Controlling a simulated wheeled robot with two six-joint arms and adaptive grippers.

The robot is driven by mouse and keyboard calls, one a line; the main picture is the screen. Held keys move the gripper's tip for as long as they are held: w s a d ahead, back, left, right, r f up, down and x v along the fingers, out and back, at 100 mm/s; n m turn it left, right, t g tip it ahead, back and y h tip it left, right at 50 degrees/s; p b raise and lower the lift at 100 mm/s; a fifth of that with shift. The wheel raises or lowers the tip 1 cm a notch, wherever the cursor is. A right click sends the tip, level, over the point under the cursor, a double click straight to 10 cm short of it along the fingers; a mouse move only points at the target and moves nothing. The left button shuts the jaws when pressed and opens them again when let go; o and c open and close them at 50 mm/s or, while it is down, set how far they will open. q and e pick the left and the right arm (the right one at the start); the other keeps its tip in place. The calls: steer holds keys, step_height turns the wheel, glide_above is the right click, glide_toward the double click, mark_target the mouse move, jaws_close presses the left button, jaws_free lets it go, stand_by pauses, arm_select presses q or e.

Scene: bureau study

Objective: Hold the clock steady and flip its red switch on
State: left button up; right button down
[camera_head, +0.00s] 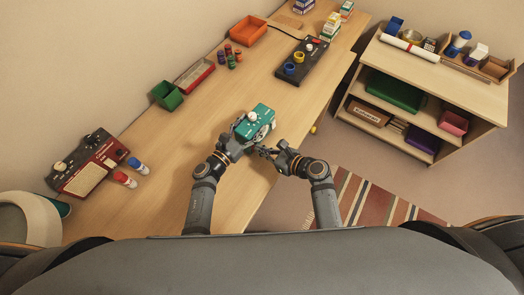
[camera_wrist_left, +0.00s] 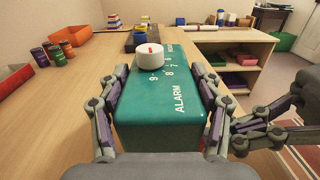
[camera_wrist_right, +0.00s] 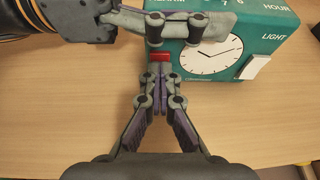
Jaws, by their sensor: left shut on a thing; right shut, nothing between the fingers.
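The teal alarm clock (camera_head: 263,111) sits on the wooden desk. My left gripper (camera_head: 240,138) is shut on its body; in the left wrist view the fingers lie along both sides of the teal case (camera_wrist_left: 165,127), with a white knob (camera_wrist_left: 150,49) on top. The right wrist view shows the clock's white dial (camera_wrist_right: 212,56), a white light button (camera_wrist_right: 255,67) and the red switch (camera_wrist_right: 160,57) at the face's left. My right gripper (camera_wrist_right: 159,76) is shut and empty, its tips at the red switch's lower edge; contact is unclear. A left gripper finger covers part of the clock's face.
A red control box (camera_head: 88,165) and small bottles (camera_head: 125,179) stand at the desk's left. A green bin (camera_head: 167,95), a red tray (camera_head: 195,76), an orange bin (camera_head: 248,31) and a dark panel (camera_head: 302,63) line the back. A shelf unit (camera_head: 428,70) stands right, beyond a floor gap.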

steer(key=shift+d, duration=0.1)
stand_by(0.3)
steer(key=s+d, duration=0.3)
steer(key=shift+d+r, duration=0.1)
steer(key=shift+r, duration=0.1)
steer(key=v, duration=0.9)
steer(key=shift+d+r, duration=0.2)
steer(key=shift+s+f, duration=0.1)
steer(key=shift+s+d+f, duration=0.25)
steer(key=shift+f, duration=0.3)
steer(key=x, duration=0.9)
steer(key=r+x, duration=0.1)
steer(key=x, duration=0.4)
steer(key=shift+w+a+r, duration=0.1)
steer(key=shift+w+a, duration=0.05)
steer(key=shift+a, duration=0.05)
